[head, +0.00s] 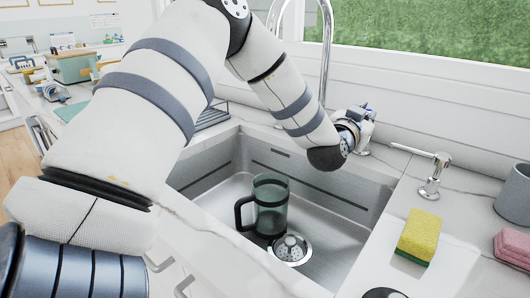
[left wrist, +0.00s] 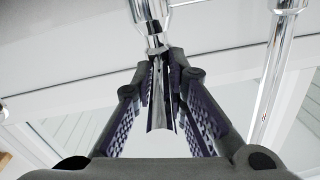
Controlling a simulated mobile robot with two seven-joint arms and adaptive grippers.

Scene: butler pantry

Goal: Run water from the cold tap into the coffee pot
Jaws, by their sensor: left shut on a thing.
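The coffee pot (head: 270,207), a dark greenish cylinder with a black handle on its left, stands upright in the steel sink, just behind the drain strainer. My left gripper (head: 356,122) is at the back rim of the sink, partly hidden by its own wrist. In the left wrist view its fingers (left wrist: 163,72) are shut on a chrome tap handle (left wrist: 157,108). No cold mark on it can be made out. The tall chrome faucet (head: 327,50) rises behind my arm; its spout end is not visible. No water stream shows.
The steel sink (head: 215,190) is otherwise empty around the strainer (head: 290,249). A chrome fixture (head: 431,178) stands right of the sink. A yellow-green sponge (head: 419,236), pink sponges (head: 512,246) and a grey cup (head: 514,196) lie along the right counter. A window wall closes off the back.

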